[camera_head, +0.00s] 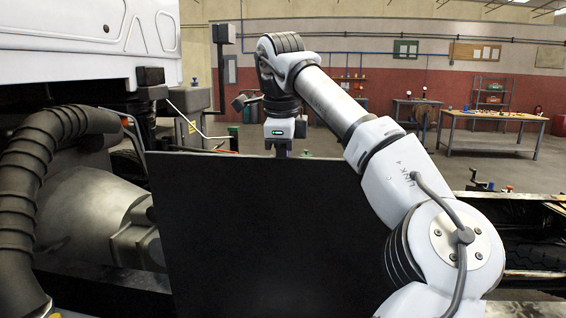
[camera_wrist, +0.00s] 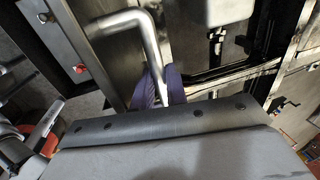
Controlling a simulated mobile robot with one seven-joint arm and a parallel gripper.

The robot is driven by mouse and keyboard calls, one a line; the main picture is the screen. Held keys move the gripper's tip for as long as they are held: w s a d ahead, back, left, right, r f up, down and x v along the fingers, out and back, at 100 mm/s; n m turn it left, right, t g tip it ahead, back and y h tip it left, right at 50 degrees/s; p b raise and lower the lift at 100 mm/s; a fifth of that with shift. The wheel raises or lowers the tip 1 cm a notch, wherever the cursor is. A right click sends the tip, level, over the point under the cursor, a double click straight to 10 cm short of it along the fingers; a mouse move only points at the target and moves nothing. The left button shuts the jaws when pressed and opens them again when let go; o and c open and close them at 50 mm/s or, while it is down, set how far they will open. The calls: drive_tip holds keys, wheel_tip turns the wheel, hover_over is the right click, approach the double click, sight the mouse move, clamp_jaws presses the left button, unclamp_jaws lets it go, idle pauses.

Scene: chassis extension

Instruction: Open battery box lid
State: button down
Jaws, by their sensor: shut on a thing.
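A large flat black panel (camera_head: 270,230) stands in the middle of the head view; I cannot tell for sure whether it is the battery box lid. My gripper (camera_head: 281,153) points down just behind its top edge, and its fingertips are hidden there. In the wrist view, my gripper's two purple fingers (camera_wrist: 160,87) close around a bent silver bar (camera_wrist: 148,38), which looks like a handle. The bar runs over grey metal surfaces. How the bar joins the panel is hidden.
A ribbed dark hose (camera_head: 40,170) and a large grey housing (camera_head: 90,215) are at the left, under a white cab (camera_head: 80,45). A chassis rail with a tyre (camera_head: 535,258) lies at the right. A workbench (camera_head: 495,118) stands far back, with open floor before it.

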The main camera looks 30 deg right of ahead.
drive_tip(key=shift+d+f, duration=0.15)
drive_tip(key=shift+f, duration=0.15)
drive_tip(key=c, duration=1.8)
unclamp_jaws()
drive_tip(key=o, duration=0.4)
drive_tip(key=shift+w+d+f, duration=0.15)
drive_tip(key=shift+w+d, duration=0.05)
drive_tip(key=shift+w, duration=0.2)
drive_tip(key=shift+s+a+r, duration=0.15)
drive_tip(key=shift+r, duration=0.1)
